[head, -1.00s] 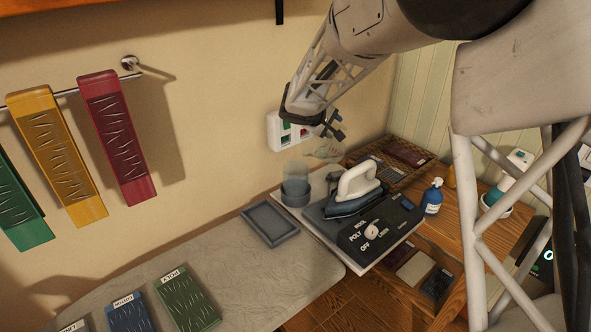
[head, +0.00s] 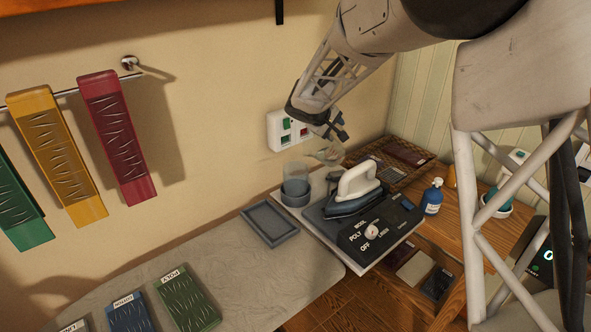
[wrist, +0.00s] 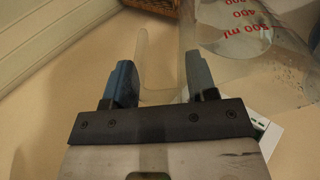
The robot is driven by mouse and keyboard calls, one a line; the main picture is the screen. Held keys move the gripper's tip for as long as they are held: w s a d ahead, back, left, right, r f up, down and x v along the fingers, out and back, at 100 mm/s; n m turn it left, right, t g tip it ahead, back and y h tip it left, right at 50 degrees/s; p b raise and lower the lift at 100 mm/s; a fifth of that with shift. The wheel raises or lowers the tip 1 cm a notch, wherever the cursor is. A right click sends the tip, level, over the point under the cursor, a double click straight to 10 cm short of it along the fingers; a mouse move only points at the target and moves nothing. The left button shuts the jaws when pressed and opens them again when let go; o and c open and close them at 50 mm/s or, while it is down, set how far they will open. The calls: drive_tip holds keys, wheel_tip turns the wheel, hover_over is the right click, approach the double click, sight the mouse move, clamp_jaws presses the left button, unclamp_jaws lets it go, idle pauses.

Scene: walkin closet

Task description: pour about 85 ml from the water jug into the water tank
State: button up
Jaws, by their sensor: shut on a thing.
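The clear water jug (head: 330,156) hangs from my gripper (head: 332,130), tilted, above and to the right of the water tank. In the wrist view, my gripper (wrist: 160,80) is shut on the jug's clear handle. The jug's body (wrist: 245,40) there shows red ml marks and droplets; its water level cannot be made out. The water tank (head: 296,171) looks like a clear cylinder with a grey-blue lower part, standing at the back left corner of the ironing station. The tank is not recognisable in the wrist view. No stream of water can be made out.
A white iron (head: 357,187) stands on the station, close to the tank. A grey tray (head: 270,224) lies left of it on the ironing board (head: 240,275). A wall socket (head: 284,132) is behind my gripper. A blue bottle (head: 432,197) stands at the right.

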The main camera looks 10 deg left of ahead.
drive_tip(key=shift+w+d+f, duration=0.2)
drive_tip(key=shift+d+f, duration=0.05)
idle(0.6)
drive_tip(key=shift+w+d+f+g+y, duration=0.25)
drive_tip(key=shift+f+g+y, duration=0.15)
drive_tip(key=shift+g+y, duration=0.1)
drive_tip(key=shift+w+d+f+g+y, duration=0.15)
drive_tip(key=shift+w+d+f+y, duration=0.1)
drive_tip(key=shift+f, duration=0.25)
drive_tip(key=shift+w+d+f+g+y, duration=0.15)
drive_tip(key=shift+d+f, duration=0.1)
drive_tip(key=shift+f, duration=0.25)
drive_tip(key=shift+w+d+f+g+y, duration=0.15)
drive_tip(key=shift+d+f+y, duration=0.1)
drive_tip(key=shift+f, duration=0.25)
drive_tip(key=shift+w+d+f+g+y, duration=0.45)
drive_tip(key=shift+d+f, duration=0.1)
drive_tip(key=shift+f, duration=0.2)
drive_tip(key=shift+w+d+f+m+g+y, duration=0.2)
drive_tip(key=shift+w+d+f+g+y, duration=0.2)
drive_tip(key=shift+w+d+g+y, duration=0.25)
drive_tip(key=shift+w+d+f+m+g+y, duration=0.2)
drive_tip(key=shift+w+d+f+g+y, duration=0.25)
drive_tip(key=shift+d+g+y, duration=0.4)
drive_tip(key=shift+r, duration=0.15)
wheel_tip(320, 180, up, 7)
